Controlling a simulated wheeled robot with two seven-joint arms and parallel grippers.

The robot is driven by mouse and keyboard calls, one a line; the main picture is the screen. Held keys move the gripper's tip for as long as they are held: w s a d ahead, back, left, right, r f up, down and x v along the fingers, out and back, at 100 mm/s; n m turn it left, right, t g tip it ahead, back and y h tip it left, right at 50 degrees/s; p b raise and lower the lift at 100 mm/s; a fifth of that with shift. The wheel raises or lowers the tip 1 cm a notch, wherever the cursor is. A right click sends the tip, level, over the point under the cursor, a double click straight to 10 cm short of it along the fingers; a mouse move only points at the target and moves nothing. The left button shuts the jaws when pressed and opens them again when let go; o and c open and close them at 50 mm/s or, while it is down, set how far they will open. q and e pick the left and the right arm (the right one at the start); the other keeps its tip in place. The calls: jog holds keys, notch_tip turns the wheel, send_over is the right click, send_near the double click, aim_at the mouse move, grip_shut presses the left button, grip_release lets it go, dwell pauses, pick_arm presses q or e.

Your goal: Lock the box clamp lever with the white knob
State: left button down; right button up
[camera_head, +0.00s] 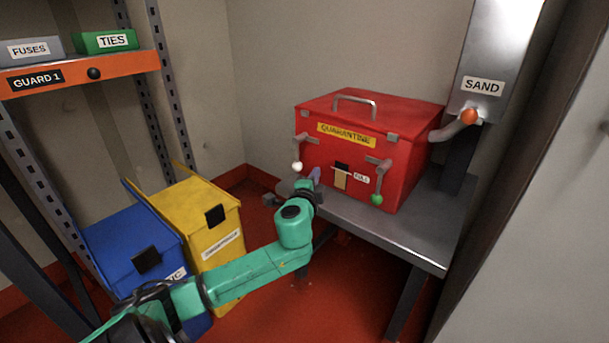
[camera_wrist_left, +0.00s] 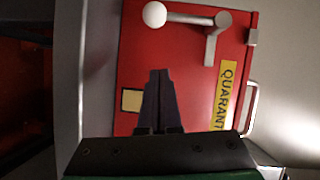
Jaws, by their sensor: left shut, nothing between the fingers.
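The red box (camera_head: 345,125) with a yellow QUARANTINE label stands on a grey bench. The clamp lever (camera_head: 301,149) with the white knob (camera_head: 297,166) is on the left of its front and points down. In the left wrist view, which is turned sideways, the white knob (camera_wrist_left: 154,14) and lever (camera_wrist_left: 185,18) lie beyond the fingertips, at the top. My left gripper (camera_head: 316,173) is shut and empty in front of the box's lower front, below and right of the white knob, apart from it. The same fingers show in the left wrist view (camera_wrist_left: 159,73). My right gripper is out of view.
A second clamp lever with a green knob (camera_head: 376,199) hangs at the box's front right. An orange-knobbed handle (camera_head: 469,116) of the SAND chute is right of the box. Yellow (camera_head: 208,250) and blue (camera_head: 125,245) bins stand at the left, under an orange shelf (camera_head: 100,72).

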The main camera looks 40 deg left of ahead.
aim_at(298, 166)
pick_arm(q)
jog(key=shift+x, duration=1.1)
jog(key=a, duration=0.1)
jog(key=b, duration=0.1)
jog(key=a+f, duration=0.1)
jog(key=shift+s+a, duration=0.35)
jog(key=shift+s+a+r+b, duration=0.15)
jog(key=shift+a+b, duration=0.15)
jog(key=shift+a, duration=0.2)
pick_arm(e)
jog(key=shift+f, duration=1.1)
pick_arm(q)
jog(key=shift+a, duration=0.1)
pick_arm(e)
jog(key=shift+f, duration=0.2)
pick_arm(q)
jog(key=shift+b, duration=0.35)
jog(key=shift+a+m, duration=0.1)
jog(key=shift+m, duration=0.2)
jog(key=shift+a, duration=0.1)
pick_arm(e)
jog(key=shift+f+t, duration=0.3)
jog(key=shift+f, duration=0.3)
